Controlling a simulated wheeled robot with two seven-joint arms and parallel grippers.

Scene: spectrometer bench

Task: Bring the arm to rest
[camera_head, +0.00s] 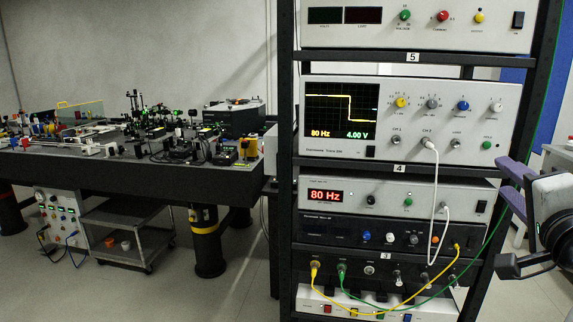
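My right gripper (510,184) is at the right edge, beside the rack's right post. Its two purple-grey fingers stand apart with nothing seen between them. Part of my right arm shows behind it, cut off by the picture edge. The instrument rack (284,190) stands in front, left of the gripper. My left gripper and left arm are not in view.
The oscilloscope (340,105) shows 80 Hz and 4.00 V. White (432,235), yellow (375,313) and green (470,270) cables hang across the rack front. An optical table (70,170) and a cart (125,215) stand left. Floor between cart and rack is mostly clear.

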